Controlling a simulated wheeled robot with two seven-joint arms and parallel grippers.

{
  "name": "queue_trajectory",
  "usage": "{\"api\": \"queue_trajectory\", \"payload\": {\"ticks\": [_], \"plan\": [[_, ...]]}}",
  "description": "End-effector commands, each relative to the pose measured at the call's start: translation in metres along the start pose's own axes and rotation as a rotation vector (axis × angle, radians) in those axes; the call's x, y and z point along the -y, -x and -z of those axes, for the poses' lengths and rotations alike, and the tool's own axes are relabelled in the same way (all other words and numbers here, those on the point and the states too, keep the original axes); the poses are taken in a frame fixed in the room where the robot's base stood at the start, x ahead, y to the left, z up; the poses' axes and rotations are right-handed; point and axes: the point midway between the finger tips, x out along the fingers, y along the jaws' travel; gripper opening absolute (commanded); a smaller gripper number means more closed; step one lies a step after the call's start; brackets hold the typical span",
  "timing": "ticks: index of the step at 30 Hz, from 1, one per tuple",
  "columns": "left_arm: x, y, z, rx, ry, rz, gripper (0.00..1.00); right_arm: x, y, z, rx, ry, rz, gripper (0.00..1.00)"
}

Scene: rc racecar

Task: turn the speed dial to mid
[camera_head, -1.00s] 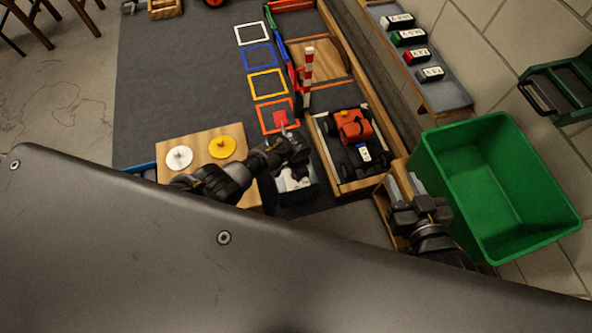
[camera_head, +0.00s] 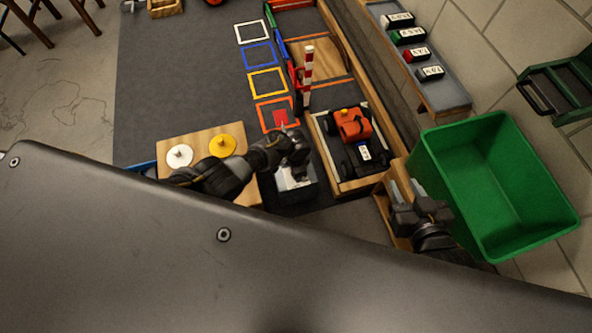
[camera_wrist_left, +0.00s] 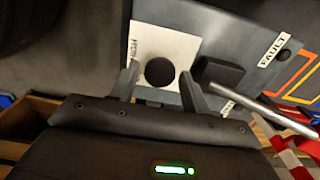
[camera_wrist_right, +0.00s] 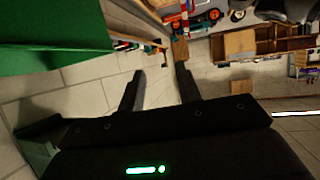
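The speed dial (camera_wrist_left: 159,72) is a round black knob on a white plate (camera_wrist_left: 146,42) in the left wrist view. The plate carries a label that seems to read HIGH; no pointer mark on the knob is clear. The plate is on a grey control box (camera_wrist_left: 230,38), which shows partly in the head view (camera_head: 300,194) under my left arm. My left gripper (camera_wrist_left: 159,74) is open, one finger on each side of the dial, with visible gaps. It also shows over the box in the head view (camera_head: 297,172). My right gripper (camera_wrist_right: 160,73) is open and empty, near the green bin.
Beside the dial are a dark block (camera_wrist_left: 222,71), a metal rod (camera_wrist_left: 258,108) and a FAULT label (camera_wrist_left: 273,50). An orange-and-black car (camera_head: 354,128) sits in a wooden bay to the right. A red-and-white post (camera_head: 308,65) stands behind. The green bin (camera_head: 478,145) is at right.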

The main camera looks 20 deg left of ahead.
Motion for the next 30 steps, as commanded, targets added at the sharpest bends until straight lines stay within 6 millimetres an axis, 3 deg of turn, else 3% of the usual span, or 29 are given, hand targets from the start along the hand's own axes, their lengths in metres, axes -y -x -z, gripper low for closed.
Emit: {"api": "queue_trajectory", "payload": {"ticks": [13,20,30], "plan": [[0.000,0.003,-0.001,0.002,0.001,-0.001,0.56,-0.001,0.001,-0.001,0.019,-0.002,-0.002,0.34],[0.000,0.021,-0.001,0.001,0.000,-0.001,0.56,-0.017,0.015,-0.037,0.250,-0.031,-0.049,0.34],[0.000,0.056,-0.001,0.000,0.000,0.000,0.56,-0.039,0.070,-0.103,0.711,-0.117,-0.123,0.34]]}}
